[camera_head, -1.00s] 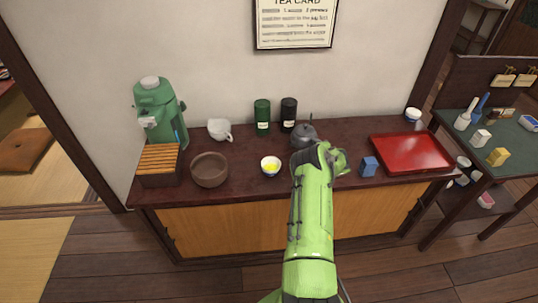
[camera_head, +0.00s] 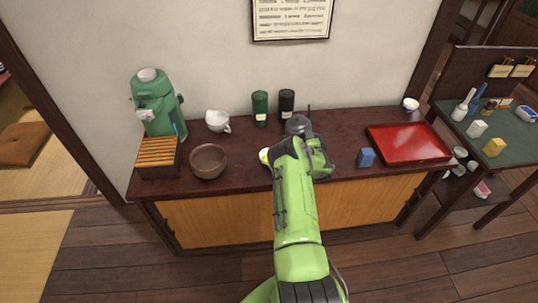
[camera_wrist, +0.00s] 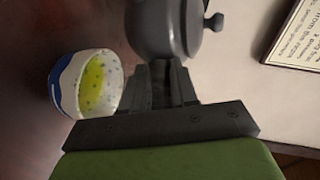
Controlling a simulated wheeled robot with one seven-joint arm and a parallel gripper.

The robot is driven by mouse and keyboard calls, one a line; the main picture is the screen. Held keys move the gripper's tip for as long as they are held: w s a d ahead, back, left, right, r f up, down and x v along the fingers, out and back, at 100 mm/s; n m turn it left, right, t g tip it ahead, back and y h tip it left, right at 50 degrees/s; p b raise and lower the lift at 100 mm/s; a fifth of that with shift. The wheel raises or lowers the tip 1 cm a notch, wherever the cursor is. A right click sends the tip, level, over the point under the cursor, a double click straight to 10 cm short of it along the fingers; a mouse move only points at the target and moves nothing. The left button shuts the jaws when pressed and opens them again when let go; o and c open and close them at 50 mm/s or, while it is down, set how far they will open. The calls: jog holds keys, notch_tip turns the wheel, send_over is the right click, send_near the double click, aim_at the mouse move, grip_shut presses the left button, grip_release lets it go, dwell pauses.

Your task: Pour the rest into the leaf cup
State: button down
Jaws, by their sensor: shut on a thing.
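My gripper (camera_wrist: 165,85) is shut on the grey teapot (camera_wrist: 162,28), at its near side; in the head view the arm partly covers the teapot (camera_head: 298,125). The teapot looks about upright, its knobbed lid on; its spout is not clearly visible. A small white cup with a blue pattern (camera_wrist: 66,84) stands on the dark counter beside the gripper and holds yellow-green liquid. In the head view my arm hides most of this cup (camera_head: 264,156). No stream of liquid shows. I cannot make out whether the cup's pattern is a leaf.
The counter (camera_head: 240,180) also bears a brown bowl (camera_head: 208,161), a white pouring jug (camera_head: 217,121), green (camera_head: 260,109) and black (camera_head: 287,105) canisters, a blue block (camera_head: 366,157) and a red tray (camera_head: 408,143). Another small cup (camera_head: 410,104) stands at the back right.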

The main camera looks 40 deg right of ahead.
aim_at(301, 133)
jog(key=a+b, duration=0.1)
jog(key=f+n+h+b, duration=0.1)
jog(key=b, duration=0.1)
jog(key=a+t+b, duration=0.1)
jog(key=b, duration=0.1)
jog(key=shift+a+f+n, duration=0.3)
jog(key=shift+a, duration=0.05)
jog(key=shift+a+r+n+t+h+b, duration=0.2)
jog(key=shift+a+r+b, duration=0.1)
jog(key=shift+r, duration=0.2)
jog(key=shift+a+r+n+t+h+b, duration=0.1)
jog(key=shift+a+r+n+h+b, duration=0.15)
jog(key=shift+r, duration=0.2)
jog(key=a+r+n+b, duration=0.1)
jog(key=b, duration=0.1)
jog(key=shift+a+r+t+h+b, duration=0.15)
jog(key=shift+t+h+b, duration=0.1)
jog(key=shift+t+b, duration=0.15)
jog(key=shift+a+r+b, duration=0.15)
jog(key=shift+b, duration=0.3)
jog(key=shift+r+n+b, duration=0.1)
jog(key=shift+n+b, duration=0.25)
jog(key=shift+b, duration=0.7)
jog(key=shift+a+r+n+t+h+b, duration=0.3)
jog(key=shift+n+t+b, duration=0.35)
jog(key=shift+b, duration=1)
jog(key=shift+a+r+n+t+h+b, duration=0.1)
jog(key=shift+a+r+n+t+b, duration=0.4)
jog(key=shift+b, duration=1.15)
